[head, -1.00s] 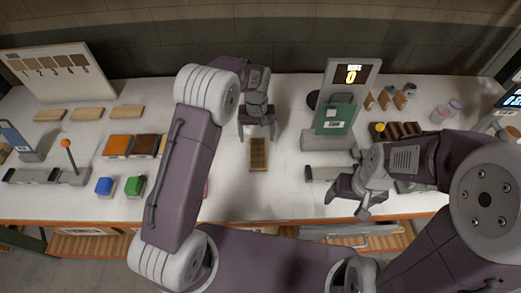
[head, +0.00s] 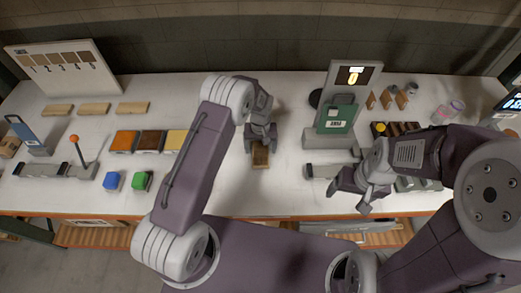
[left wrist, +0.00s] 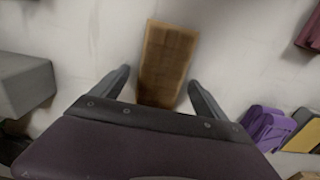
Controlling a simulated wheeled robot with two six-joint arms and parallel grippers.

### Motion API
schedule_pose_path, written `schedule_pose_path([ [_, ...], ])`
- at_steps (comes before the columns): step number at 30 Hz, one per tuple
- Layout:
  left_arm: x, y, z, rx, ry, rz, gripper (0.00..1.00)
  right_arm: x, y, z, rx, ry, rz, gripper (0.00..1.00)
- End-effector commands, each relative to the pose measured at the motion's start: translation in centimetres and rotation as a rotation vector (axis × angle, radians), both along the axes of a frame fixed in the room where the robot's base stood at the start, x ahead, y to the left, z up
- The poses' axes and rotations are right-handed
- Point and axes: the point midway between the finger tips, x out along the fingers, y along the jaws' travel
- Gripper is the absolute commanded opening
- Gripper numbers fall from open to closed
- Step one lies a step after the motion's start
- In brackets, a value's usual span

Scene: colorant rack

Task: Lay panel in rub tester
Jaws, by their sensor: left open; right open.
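A brown wood-grained panel (head: 261,158) lies on the white bench near the middle. It also shows in the left wrist view (left wrist: 166,62), slightly blurred. My left gripper (head: 261,147) is open over the panel's far part; in the left wrist view its two fingers (left wrist: 158,84) stand on either side of the panel with gaps. I cannot tell how high the fingertips are. A low grey device with an orange-knobbed lever (head: 75,172) stands at the left and may be the rub tester. My right gripper (head: 354,195) is open and empty near the bench's front right.
Blue (head: 112,181) and green (head: 143,180) blocks stand at the front left, near coloured panels (head: 151,141). A grey stand with a green board (head: 336,116) is right of my left gripper. A low grey bar (head: 321,171) lies near my right gripper.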

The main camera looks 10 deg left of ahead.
Motion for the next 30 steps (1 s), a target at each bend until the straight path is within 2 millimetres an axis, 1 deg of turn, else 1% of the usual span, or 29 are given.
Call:
schedule_pose_path([
  [2,0.0,0.0,0.0,0.000,0.000,0.000,0.85,0.0,0.0,-0.1,0.000,0.000,0.000,0.81],
  [5,0.0,0.0,0.0,0.000,0.000,0.000,0.59,0.0,0.0,-0.1,0.000,0.000,0.000,0.81],
  [6,0.0,0.0,0.0,0.000,0.000,0.000,0.48,0.0,0.0,-0.1,0.000,0.000,0.000,0.81],
  [8,0.0,0.0,0.0,0.000,0.000,0.000,0.32,0.0,0.0,-0.1,0.000,0.000,0.000,0.81],
  [9,0.0,0.0,0.0,0.000,0.000,0.000,0.21,0.0,0.0,-0.1,0.000,0.000,0.000,0.81],
  [10,0.0,0.0,0.0,0.000,0.000,0.000,0.15,0.0,0.0,-0.1,0.000,0.000,0.000,0.81],
  [17,0.0,0.0,0.2,0.000,-0.001,0.000,0.15,0.0,0.0,-0.1,0.000,0.000,0.000,0.81],
  [20,0.0,0.0,0.7,0.000,-0.001,0.000,0.15,0.0,0.0,-0.4,0.000,0.000,0.000,0.81],
  [23,0.1,0.0,2.0,0.000,-0.003,0.000,0.15,0.0,0.0,-1.0,0.000,0.000,0.000,0.81],
  [26,0.1,0.0,4.0,-0.001,-0.005,0.000,0.15,0.0,0.0,-1.7,0.000,0.000,0.000,0.81],
  [30,-1.0,-3.1,5.8,0.000,-0.003,-0.006,0.15,0.0,0.0,-2.5,0.000,0.000,0.000,0.81],
])
